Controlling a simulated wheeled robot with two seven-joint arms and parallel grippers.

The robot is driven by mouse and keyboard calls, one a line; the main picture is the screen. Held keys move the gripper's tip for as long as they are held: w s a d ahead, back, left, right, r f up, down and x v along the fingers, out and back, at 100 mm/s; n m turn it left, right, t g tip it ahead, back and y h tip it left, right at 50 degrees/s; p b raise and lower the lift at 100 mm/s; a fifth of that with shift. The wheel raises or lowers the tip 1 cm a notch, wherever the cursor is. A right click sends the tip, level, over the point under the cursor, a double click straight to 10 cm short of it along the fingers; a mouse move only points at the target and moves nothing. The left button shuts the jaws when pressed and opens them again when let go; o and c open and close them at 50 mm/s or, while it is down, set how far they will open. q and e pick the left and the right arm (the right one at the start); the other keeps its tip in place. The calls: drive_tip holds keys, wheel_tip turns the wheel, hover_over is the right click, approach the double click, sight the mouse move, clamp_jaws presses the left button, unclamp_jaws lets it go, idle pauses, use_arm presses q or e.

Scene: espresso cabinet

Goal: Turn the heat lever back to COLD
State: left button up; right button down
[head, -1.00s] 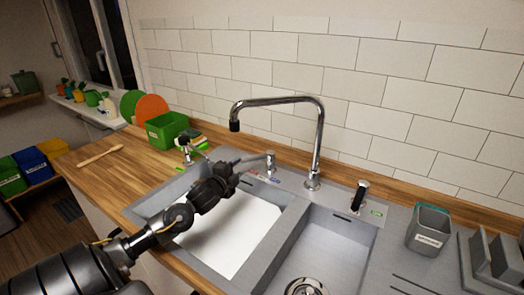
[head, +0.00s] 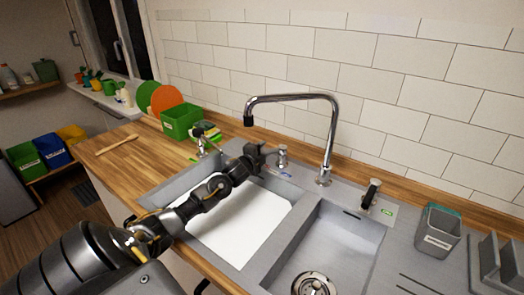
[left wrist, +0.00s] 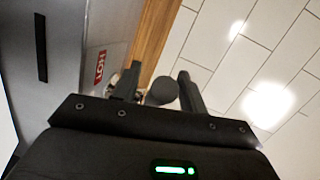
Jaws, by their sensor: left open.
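The heat lever's chrome post (head: 282,156) stands behind the left basin, with a small blue label at its foot. My left gripper (head: 262,152) is beside the post on its left and hides most of the lever arm. In the left wrist view, my left gripper (left wrist: 160,88) is open, with a finger on each side of a dark round knob (left wrist: 162,91), which looks like the lever's end. I cannot tell whether a finger touches it. A red HOT label (left wrist: 99,67) shows left of the fingers. My right gripper is not in view.
The tall chrome faucet (head: 328,140) rises right of the lever, its spout reaching left above my gripper. A second black-handled control (head: 371,194) stands farther right. A green bin (head: 181,121) is at the back left. The left basin holds a white surface (head: 240,230).

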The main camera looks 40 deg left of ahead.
use_arm(q)
drive_tip(key=shift+w, duration=0.15)
clamp_jaws()
drive_tip(key=shift+a, duration=0.1)
idle(0.3)
